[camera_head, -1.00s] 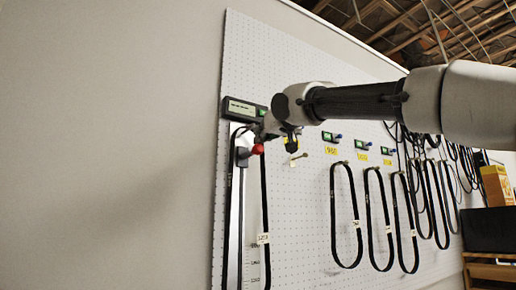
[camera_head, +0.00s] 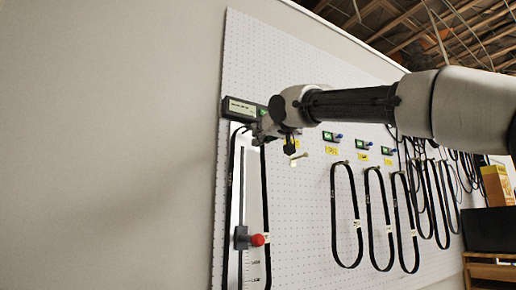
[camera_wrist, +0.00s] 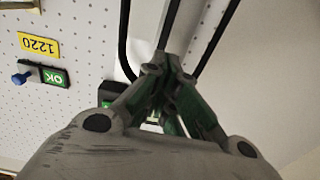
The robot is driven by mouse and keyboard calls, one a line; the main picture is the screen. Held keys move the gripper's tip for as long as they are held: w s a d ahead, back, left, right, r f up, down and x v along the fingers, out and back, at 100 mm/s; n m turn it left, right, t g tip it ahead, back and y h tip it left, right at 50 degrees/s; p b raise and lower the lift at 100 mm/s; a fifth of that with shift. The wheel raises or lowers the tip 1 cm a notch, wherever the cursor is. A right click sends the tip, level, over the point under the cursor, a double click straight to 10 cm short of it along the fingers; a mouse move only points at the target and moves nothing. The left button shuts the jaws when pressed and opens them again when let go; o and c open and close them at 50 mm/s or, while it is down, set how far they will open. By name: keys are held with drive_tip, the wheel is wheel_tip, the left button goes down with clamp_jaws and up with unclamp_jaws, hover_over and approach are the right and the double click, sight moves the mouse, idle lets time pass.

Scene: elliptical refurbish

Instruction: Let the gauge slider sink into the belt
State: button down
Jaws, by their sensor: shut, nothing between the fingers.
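The gauge slider (camera_head: 241,238), a dark block with a red knob (camera_head: 257,240), sits low on the pale vertical gauge rail (camera_head: 237,180) in the head view. A long black belt (camera_head: 265,190) hangs in a loop around the rail. The belt's bottom is below the picture, so I cannot tell whether the slider touches it. My gripper (camera_head: 262,137) is shut and empty near the top of the rail, well above the slider and apart from it. My gripper also shows in the wrist view (camera_wrist: 165,85), where the slider is not seen.
A display box (camera_head: 243,109) is at the rail's top, close to my gripper. More black belts (camera_head: 333,215) hang to the right on the white pegboard (camera_head: 300,220). A yellow 1220 tag (camera_wrist: 38,46) and green OK unit (camera_wrist: 54,77) show in the wrist view.

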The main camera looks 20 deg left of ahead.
idle(0.5)
drive_tip(key=r+v, duration=0.1)
drive_tip(key=v, duration=0.6)
drive_tip(key=shift+r, duration=0.1)
